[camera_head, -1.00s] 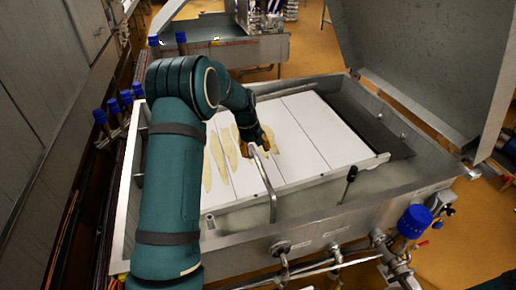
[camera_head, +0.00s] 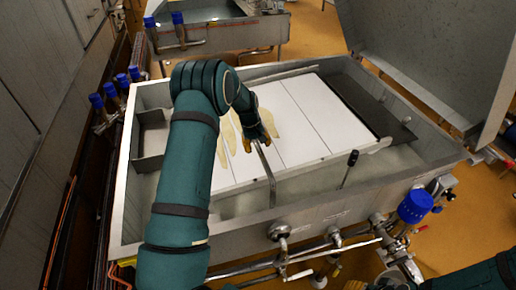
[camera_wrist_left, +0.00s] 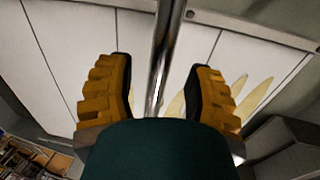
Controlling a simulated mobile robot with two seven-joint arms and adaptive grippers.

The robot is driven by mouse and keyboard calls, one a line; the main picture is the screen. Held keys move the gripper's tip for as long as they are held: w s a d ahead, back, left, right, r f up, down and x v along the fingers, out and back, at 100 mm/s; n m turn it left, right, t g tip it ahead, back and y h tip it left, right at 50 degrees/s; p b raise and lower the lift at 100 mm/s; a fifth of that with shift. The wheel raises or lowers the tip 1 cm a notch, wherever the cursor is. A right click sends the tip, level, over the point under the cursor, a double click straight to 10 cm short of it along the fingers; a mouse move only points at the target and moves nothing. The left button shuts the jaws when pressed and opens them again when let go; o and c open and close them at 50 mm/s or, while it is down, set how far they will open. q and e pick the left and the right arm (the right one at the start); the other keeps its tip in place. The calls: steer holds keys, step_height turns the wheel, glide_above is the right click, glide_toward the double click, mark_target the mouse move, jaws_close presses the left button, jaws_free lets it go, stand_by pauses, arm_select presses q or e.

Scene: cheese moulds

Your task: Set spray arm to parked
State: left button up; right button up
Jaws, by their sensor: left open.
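The spray arm, which I take to be the bent metal tube (camera_head: 266,175), rises at the near edge of the vat and leans over the white panels. My left gripper (camera_head: 257,140) is at its upper end. In the left wrist view the shiny tube (camera_wrist_left: 166,45) runs between the two ochre fingers of the left gripper (camera_wrist_left: 159,65), with gaps on both sides. That gripper is open. Part of my right arm (camera_head: 480,278) shows at the lower right corner; its fingers are not clear.
The steel vat (camera_head: 235,212) holds white panels (camera_head: 330,115) with pale yellow smears. A black-knobbed lever (camera_head: 349,168) stands right of the tube. A blue-capped valve (camera_head: 415,206) and pipes line the front. A raised lid (camera_head: 430,50) stands at the back right.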

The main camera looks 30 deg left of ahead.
arm_select(q)
steer(key=shift+w+d+f, duration=0.1)
steer(key=shift+d+f, duration=0.05)
steer(key=shift+f, duration=0.6)
